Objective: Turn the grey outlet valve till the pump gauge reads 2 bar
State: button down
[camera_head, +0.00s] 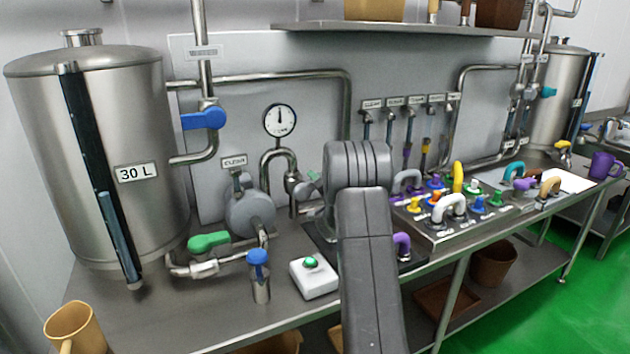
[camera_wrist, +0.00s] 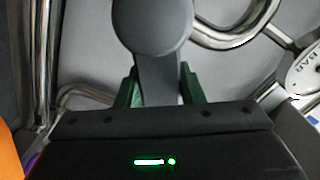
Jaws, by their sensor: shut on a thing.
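The pump gauge (camera_head: 280,121) is a white round dial on the back panel with a dark needle pointing about straight up; its numbers are too small to read. Part of the dial, marked BAR, shows at the right of the wrist view (camera_wrist: 304,70). The grey outlet valve (camera_head: 306,189) sits on the pipe below and right of the gauge, partly hidden by my arm. In the wrist view its round grey hub (camera_wrist: 152,25) has a lever running down between the green fingers of my gripper (camera_wrist: 157,85). My gripper is shut on that lever.
The grey pump (camera_head: 249,213) stands left of the valve, with curved steel pipes close by. A 30 L tank (camera_head: 105,160) stands left.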

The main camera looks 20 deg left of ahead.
jog(key=shift+w+f+m, duration=0.1)
jog(key=shift+m, duration=0.2)
jog(key=c, duration=1)
grip_release()
jog(key=shift+o, duration=0.2)
jog(key=b+v, duration=0.3)
jog(key=v, duration=1.1)
jog(key=shift+a, duration=0.1)
